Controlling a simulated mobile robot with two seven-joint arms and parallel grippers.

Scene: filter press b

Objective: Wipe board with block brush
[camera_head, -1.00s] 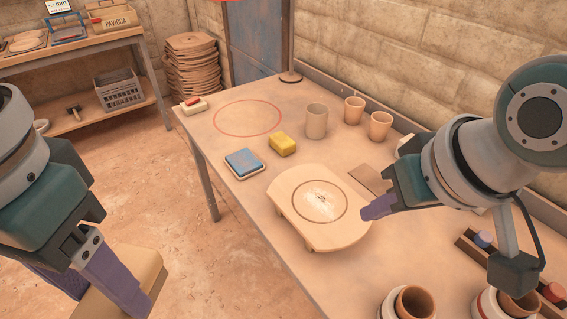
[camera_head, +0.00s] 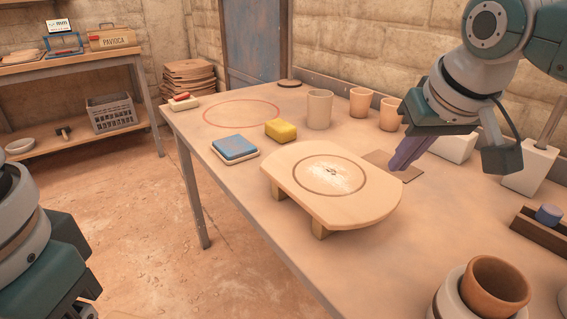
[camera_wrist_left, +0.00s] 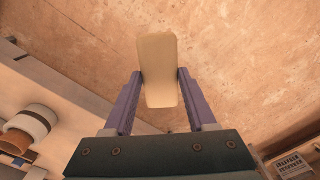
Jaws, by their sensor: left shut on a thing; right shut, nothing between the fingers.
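The board (camera_head: 372,210) is a pale wooden slab with a rounded end, standing on short feet on the table. A dark ring is on its top, with a whitish smudge and small dark marks inside. My left gripper (camera_wrist_left: 160,74) is shut on a cream block (camera_wrist_left: 158,55), apparently the block brush, in the left wrist view. The block is held over the floor, away from the table; its underside is hidden. In the head view only my left wrist shows, at lower left. My right gripper (camera_head: 406,154) is shut and empty, just beyond the board's right side.
The table (camera_head: 300,252) holds a blue pad (camera_head: 235,147), a yellow sponge (camera_head: 281,130), a red-topped block (camera_head: 184,102), several cups (camera_head: 319,110) and a terracotta pot (camera_head: 494,285). A red ring (camera_head: 242,113) marks clear tabletop. Shelves (camera_head: 75,60) stand at left.

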